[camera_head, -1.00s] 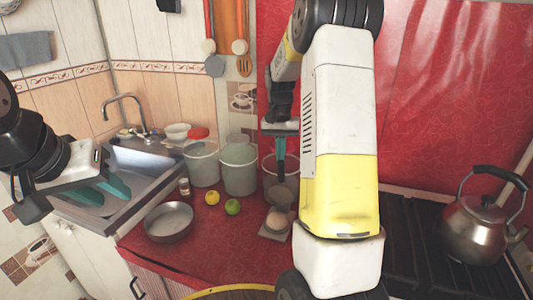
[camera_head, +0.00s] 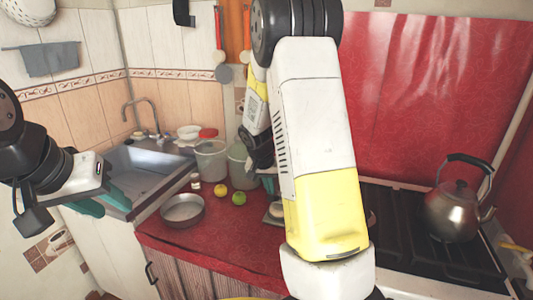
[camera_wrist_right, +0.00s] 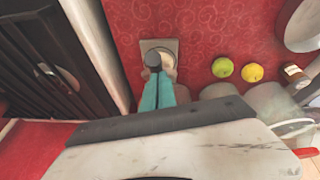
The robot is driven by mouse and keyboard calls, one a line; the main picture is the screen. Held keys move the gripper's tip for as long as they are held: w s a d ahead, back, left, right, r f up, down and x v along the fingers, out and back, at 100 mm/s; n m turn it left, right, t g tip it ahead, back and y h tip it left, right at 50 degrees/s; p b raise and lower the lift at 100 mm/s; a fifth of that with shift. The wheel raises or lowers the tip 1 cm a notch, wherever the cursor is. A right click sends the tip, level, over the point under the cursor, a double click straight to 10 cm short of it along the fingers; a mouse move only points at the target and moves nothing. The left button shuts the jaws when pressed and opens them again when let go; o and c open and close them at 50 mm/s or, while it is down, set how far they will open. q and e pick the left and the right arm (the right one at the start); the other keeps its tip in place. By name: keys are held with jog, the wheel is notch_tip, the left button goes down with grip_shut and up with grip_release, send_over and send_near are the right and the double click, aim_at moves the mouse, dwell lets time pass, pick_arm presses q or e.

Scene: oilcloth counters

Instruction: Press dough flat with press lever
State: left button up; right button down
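The dough press shows in the right wrist view as a grey base plate (camera_wrist_right: 172,44) with a pale round piece, perhaps the dough (camera_wrist_right: 165,56), and a dark rounded lever end (camera_wrist_right: 152,60) over it. In the head view my right arm hides most of the press (camera_head: 272,219). My right gripper (camera_wrist_right: 157,78) has its teal fingers side by side, with their tips at or just above the lever end; I cannot tell whether they touch it. My left gripper (camera_head: 105,203) is open and empty at the left, in front of the sink.
A metal pan (camera_head: 182,209), a yellow fruit (camera_head: 221,190), a green fruit (camera_head: 239,198) and tall containers (camera_head: 211,160) stand left of the press. The stove with a kettle (camera_head: 452,212) is at the right. The red counter (camera_head: 215,238) is clear in front.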

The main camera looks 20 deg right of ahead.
jog(key=s+a+f, duration=0.1)
jog(key=f, duration=0.2)
jog(key=s+f, duration=0.1)
jog(key=f, duration=0.2)
jog(key=s+a+f, duration=0.1)
jog(key=s+f, duration=0.1)
jog(key=f, duration=0.1)
jog(key=shift+a+f, duration=0.15)
jog(key=shift+a, duration=0.15)
jog(key=shift+a+f, duration=0.1)
jog(key=shift+f, duration=0.8)
jog(key=shift+w, duration=0.1)
